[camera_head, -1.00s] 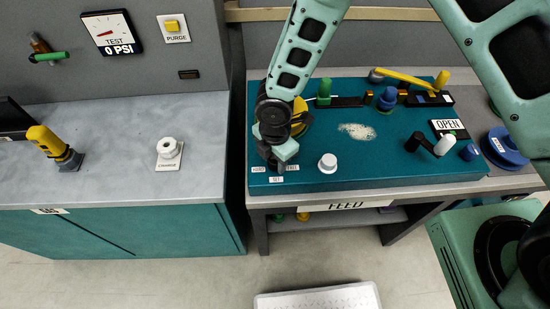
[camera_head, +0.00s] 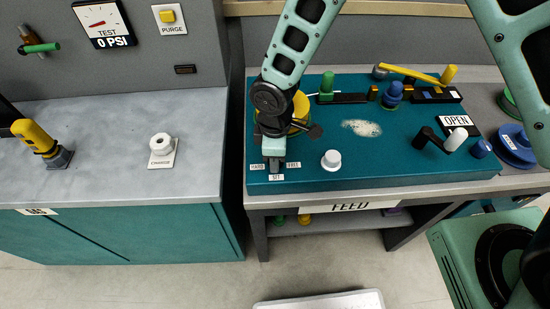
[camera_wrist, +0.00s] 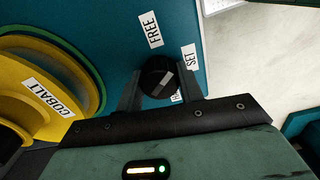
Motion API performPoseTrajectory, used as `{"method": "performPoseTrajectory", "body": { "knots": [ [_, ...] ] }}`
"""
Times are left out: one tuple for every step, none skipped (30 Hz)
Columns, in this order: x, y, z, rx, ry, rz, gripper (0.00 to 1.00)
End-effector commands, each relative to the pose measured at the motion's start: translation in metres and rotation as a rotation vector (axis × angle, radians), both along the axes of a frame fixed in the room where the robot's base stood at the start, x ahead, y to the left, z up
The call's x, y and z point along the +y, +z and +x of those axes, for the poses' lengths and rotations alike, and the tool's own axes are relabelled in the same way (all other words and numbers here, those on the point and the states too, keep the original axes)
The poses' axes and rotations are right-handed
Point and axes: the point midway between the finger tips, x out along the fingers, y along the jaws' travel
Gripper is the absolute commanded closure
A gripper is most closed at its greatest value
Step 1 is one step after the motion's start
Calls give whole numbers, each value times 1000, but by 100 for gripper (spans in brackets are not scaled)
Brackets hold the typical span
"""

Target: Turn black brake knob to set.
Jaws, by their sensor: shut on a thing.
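The black brake knob (camera_wrist: 158,77) sits between my gripper's fingers (camera_wrist: 160,88) in the wrist view. The fingers are shut on it, one on each side. A pale mark runs slantwise across the knob; I cannot tell for sure which label it points at. The FREE label (camera_wrist: 152,29) and the SET label (camera_wrist: 189,57) are beside the knob, and a third label (camera_wrist: 176,97) is partly hidden. In the head view my gripper (camera_head: 273,166) is at the front left corner of the teal panel (camera_head: 350,165), hiding the knob, with the SET label (camera_head: 276,178) just in front.
A yellow COBALT spool (camera_wrist: 45,100) is close beside my gripper, behind it in the head view. A white knob (camera_head: 331,160) stands to the right. A black crank with a white handle (camera_head: 455,139) is farther right. A grey counter (camera_head: 110,180) lies left across a gap.

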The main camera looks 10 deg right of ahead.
Motion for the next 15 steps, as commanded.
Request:
{"method": "performPoseTrajectory", "body": {
  "knots": [
    [1, -2, 1, -3, -41, 3, 86],
    [1, -2, 1, -3, -71, 2, 86],
    [1, -2, 1, -3, -108, 1, 86],
    [1, -2, 1, -3, -137, 1, 86],
    [1, -1, 1, -3, -166, 1, 86],
    [1, -1, 1, -3, -203, 1, 86],
    [1, -1, 1, -3, -231, 2, 86],
    [1, -1, 1, -3, -258, 2, 86],
    [1, -1, 1, -2, -294, 3, 86],
    [1, -1, 1, -3, -321, 1, 86],
    [1, -1, 1, -3, -346, 1, 86],
    [1, -1, 1, -2, -380, 2, 86],
    [1, -1, 1, -3, -403, 2, 86],
    [1, 0, 1, -2, -426, 2, 86],
    [1, 0, 1, -3, -457, 3, 86]
  ]
}}
